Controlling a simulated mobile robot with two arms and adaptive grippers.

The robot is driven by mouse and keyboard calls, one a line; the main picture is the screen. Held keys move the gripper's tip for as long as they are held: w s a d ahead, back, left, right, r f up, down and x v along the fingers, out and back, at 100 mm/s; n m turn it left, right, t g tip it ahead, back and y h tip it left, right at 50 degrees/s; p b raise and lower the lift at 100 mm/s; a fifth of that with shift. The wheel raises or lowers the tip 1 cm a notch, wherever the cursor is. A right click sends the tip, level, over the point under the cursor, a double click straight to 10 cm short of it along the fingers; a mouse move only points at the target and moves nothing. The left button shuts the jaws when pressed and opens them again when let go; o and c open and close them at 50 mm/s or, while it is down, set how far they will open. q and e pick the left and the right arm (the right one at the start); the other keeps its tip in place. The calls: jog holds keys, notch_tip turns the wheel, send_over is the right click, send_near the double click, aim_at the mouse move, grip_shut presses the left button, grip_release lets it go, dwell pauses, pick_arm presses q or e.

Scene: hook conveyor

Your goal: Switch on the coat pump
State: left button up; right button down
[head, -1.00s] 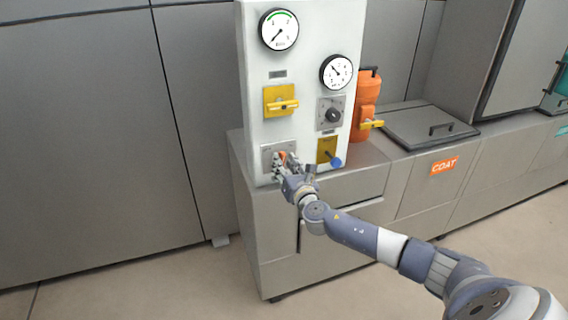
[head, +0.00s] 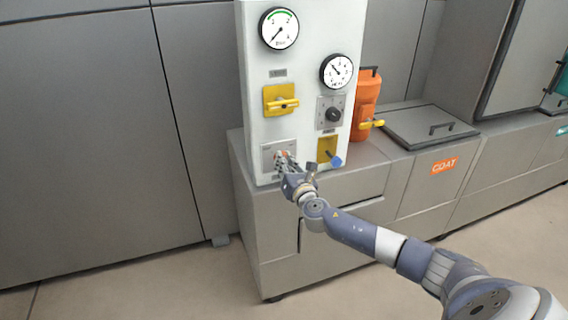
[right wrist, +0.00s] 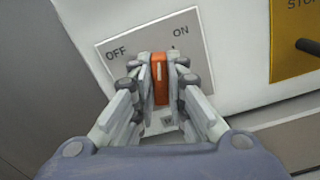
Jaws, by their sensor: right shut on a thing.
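In the right wrist view, an orange switch handle (right wrist: 160,80) with a white mark stands on a grey plate (right wrist: 193,27) lettered OFF at left and ON at right. My right gripper (right wrist: 161,75) is shut on the handle, one finger on each side. The handle points roughly up the plate, between the two words. In the head view, my right gripper (head: 287,163) is at the plate (head: 268,152) low on the white panel (head: 316,60), and mostly hides the handle. My left gripper is not in view.
Right of the plate is a yellow plate (head: 322,146) with a blue-ended lever (head: 337,161). Above are a yellow handle (head: 282,104), a black knob (head: 333,114) and two gauges (head: 279,28). An orange canister (head: 367,95) stands right, near the COAT label (head: 444,166).

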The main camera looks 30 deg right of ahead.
jog(key=shift+d+f+m+b, duration=0.1)
jog(key=shift+m+b, duration=0.9)
jog(key=shift+m, duration=1.9)
jog(key=c, duration=1.6)
grip_release()
jog(key=shift+s, duration=0.1)
jog(key=v, duration=1.2)
jog(key=shift+d, duration=0.1)
